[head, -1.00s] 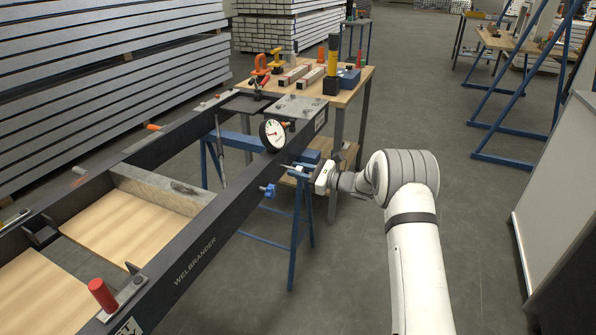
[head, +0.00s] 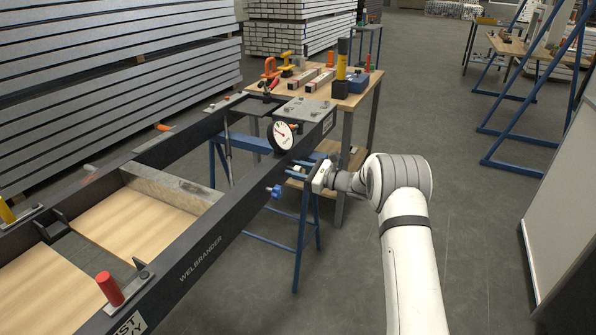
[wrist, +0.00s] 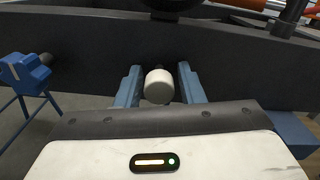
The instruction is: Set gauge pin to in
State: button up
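A white round knob, which appears to be the gauge pin (wrist: 158,87), sticks out from the side of the black steel frame (wrist: 85,65) in the wrist view. My gripper (wrist: 160,88) is open, with one blue-grey finger on each side of the knob. A narrow gap shows at the right; contact at the left finger is unclear. In the head view my gripper (head: 301,169) is at the frame's outer side, below the round white dial gauge (head: 282,135). How far the pin is pushed in cannot be read.
A blue star knob (head: 274,192) sits on the frame left of my gripper, also in the wrist view (wrist: 25,72). A blue trestle (head: 303,235) stands below. A wooden workbench (head: 365,97) with tools is behind. Open floor lies to the right.

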jog(key=shift+o, duration=1.1)
jog(key=shift+d, duration=0.1)
jog(key=v, duration=0.8)
jog(key=shift+p, duration=0.45)
jog(key=shift+f, duration=0.1)
